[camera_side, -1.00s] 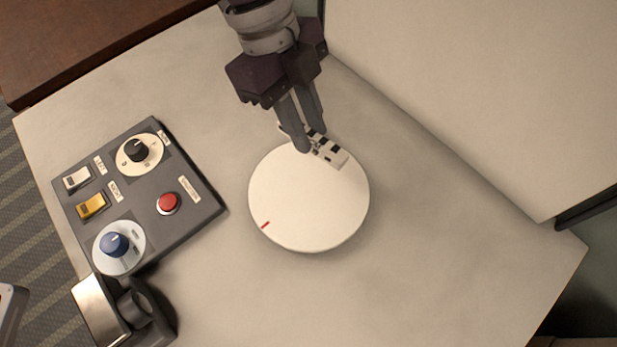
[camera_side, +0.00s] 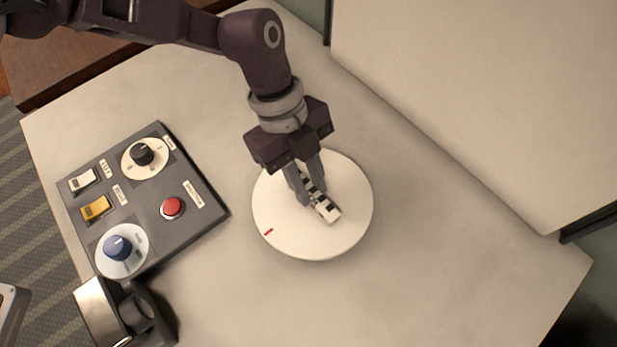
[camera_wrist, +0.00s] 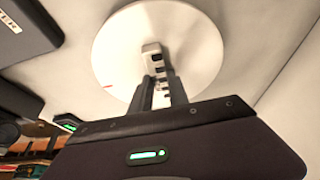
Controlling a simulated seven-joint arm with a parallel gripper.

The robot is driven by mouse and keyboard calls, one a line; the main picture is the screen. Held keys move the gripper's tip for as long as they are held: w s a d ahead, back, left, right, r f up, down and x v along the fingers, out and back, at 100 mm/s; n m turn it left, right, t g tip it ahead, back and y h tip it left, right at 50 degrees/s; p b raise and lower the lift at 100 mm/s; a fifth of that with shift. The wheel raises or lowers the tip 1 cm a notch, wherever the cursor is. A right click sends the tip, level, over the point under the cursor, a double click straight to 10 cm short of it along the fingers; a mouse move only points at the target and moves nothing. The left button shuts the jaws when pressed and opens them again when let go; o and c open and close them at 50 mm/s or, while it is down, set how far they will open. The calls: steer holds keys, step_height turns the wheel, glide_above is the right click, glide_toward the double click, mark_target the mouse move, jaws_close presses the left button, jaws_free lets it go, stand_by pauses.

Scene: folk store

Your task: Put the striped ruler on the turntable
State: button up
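The striped ruler (camera_side: 327,212), a short black-and-white bar, is between the fingers of my gripper (camera_side: 312,198) in the side view. My gripper is shut on it. The white round turntable (camera_side: 345,233) with a red mark on its rim lies directly below. The ruler is over the middle of the turntable; I cannot tell whether it touches the surface. In the wrist view the ruler (camera_wrist: 152,54) sticks out past the fingertips of my gripper (camera_wrist: 159,82), over the turntable (camera_wrist: 200,48). Part of the ruler is hidden by the fingers.
A dark control panel (camera_side: 150,212) with knobs, switches and a red button (camera_side: 172,207) stands left of the turntable. A dark and metallic device (camera_side: 128,308) sits at the lower left. A pale upright panel (camera_side: 480,90) bounds the right. The table right of the turntable is clear.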

steer(key=o, duration=0.4)
steer(key=shift+o, duration=0.2)
steer(key=v, duration=1.2)
steer(key=s+a+r+n+t, duration=0.1)
steer(key=a+r+n+t, duration=0.1)
steer(key=a+r+n, duration=0.6)
steer(key=a+r+n+t, duration=0.25)
steer(key=a+r, duration=0.35)
steer(key=a, duration=0.5)
steer(key=s+a+f+n+t+y, duration=0.2)
steer(key=s+a+n+t+y, duration=0.1)
steer(key=s+a+n, duration=1.3)
steer(key=shift+a+t, duration=0.25)
steer(key=shift+t, duration=0.4)
steer(key=shift+n, duration=0.25)
